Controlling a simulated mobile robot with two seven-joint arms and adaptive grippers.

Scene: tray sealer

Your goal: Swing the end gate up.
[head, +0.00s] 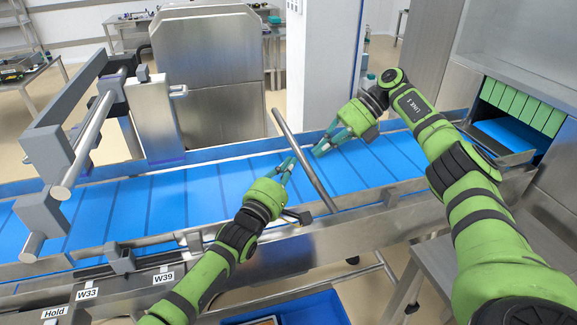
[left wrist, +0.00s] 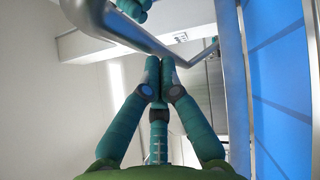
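A bent steel bar, which looks like the end gate (head: 313,175), crosses over the blue conveyor belt at a slant. In the left wrist view the bar (left wrist: 135,35) runs just beyond my fingertips and bends at its right end. My left gripper (head: 285,168) is beside the bar on its left. Its fingertips (left wrist: 160,62) are together with nothing seen between them. My right gripper (head: 322,148) is over the belt on the bar's right side, with its fingers pointing toward the bar. Its finger gap is too small to judge.
The blue belt (head: 150,205) runs across the view between steel rails. A grey frame with steel rods (head: 82,150) stands over it at left. A steel cabinet (head: 210,75) is behind. Green strips (head: 525,105) hang in an opening at right. A blue bin (head: 300,308) is below.

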